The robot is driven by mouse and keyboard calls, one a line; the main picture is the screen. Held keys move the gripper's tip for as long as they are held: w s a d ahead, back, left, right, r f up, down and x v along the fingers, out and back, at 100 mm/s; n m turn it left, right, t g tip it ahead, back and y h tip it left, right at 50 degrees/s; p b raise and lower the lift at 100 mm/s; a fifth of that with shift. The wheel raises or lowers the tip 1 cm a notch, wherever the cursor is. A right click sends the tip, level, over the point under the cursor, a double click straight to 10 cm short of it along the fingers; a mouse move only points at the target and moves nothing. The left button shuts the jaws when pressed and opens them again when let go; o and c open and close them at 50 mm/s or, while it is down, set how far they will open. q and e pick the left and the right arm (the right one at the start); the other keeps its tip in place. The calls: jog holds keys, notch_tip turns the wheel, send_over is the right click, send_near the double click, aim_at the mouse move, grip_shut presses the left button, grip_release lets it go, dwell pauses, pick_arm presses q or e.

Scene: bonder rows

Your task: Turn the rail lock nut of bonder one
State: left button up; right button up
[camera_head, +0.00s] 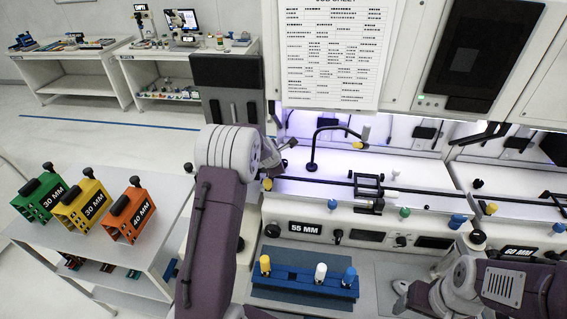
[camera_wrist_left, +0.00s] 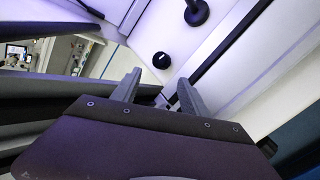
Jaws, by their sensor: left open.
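The bonder in front of me (camera_head: 310,190), labelled 55 MM, has a dark rail (camera_head: 320,181) across its lit white deck. I cannot tell which fitting is its rail lock nut. A yellow knob (camera_head: 268,184) sits at the rail's left end. My left gripper (camera_head: 288,146) is over the deck's left end, above the yellow knob. In the left wrist view its fingers (camera_wrist_left: 160,92) are apart with nothing held. A black knob with a white mark (camera_wrist_left: 161,60) lies just beyond the fingertips. My right gripper (camera_head: 400,290) is low at the right; its fingers are unclear.
A blue rack (camera_head: 310,283) with yellow, white and blue handled tools lies in front. A second bonder labelled 60 MM (camera_head: 510,205) stands at right. A side table (camera_head: 140,250) carries green, yellow and orange magazines. A black bent arm (camera_head: 311,150) rises from the deck.

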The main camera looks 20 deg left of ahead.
aim_at(284, 162)
pick_arm(q)
jog(key=n, duration=0.7)
jog(key=shift+w+d, duration=0.1)
jog(key=shift+d, duration=0.05)
jog(key=n, duration=0.5)
jog(key=shift+w+d+r+b, duration=0.1)
jog(key=shift+w+r+b, duration=0.1)
jog(key=shift+b, duration=0.2)
jog(key=shift+n, duration=0.3)
jog(key=p+x, duration=0.1)
jog(key=x, duration=0.3)
jog(key=p+x, duration=0.2)
jog(key=x, duration=0.1)
jog(key=shift+w+f, duration=0.1)
jog(key=shift+w, duration=0.4)
jog(key=shift+w+f+p, duration=0.3)
jog(key=shift+f, duration=0.25)
